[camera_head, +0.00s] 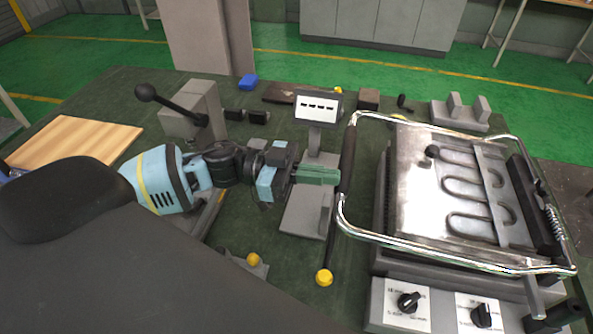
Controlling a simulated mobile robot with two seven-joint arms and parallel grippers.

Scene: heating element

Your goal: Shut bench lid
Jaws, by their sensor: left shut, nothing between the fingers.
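The bench lid (412,190) is a silver metal plate with a serpentine heating element (462,186) on its top, on the right side of the bench. A bent chrome bar (440,255) runs around it, with a black grip (348,155) on its left side. The lid lies low and nearly flat over the dark base; I cannot tell whether a gap is left. My left gripper (334,176) has green fingers, shut and empty. Their tips are right at the black grip, touching or nearly so. My right gripper is not in view.
A small sign (318,106) on a stand is just behind my gripper. A grey block with a black lever (180,108) stands at the left, near a wooden board (78,147).

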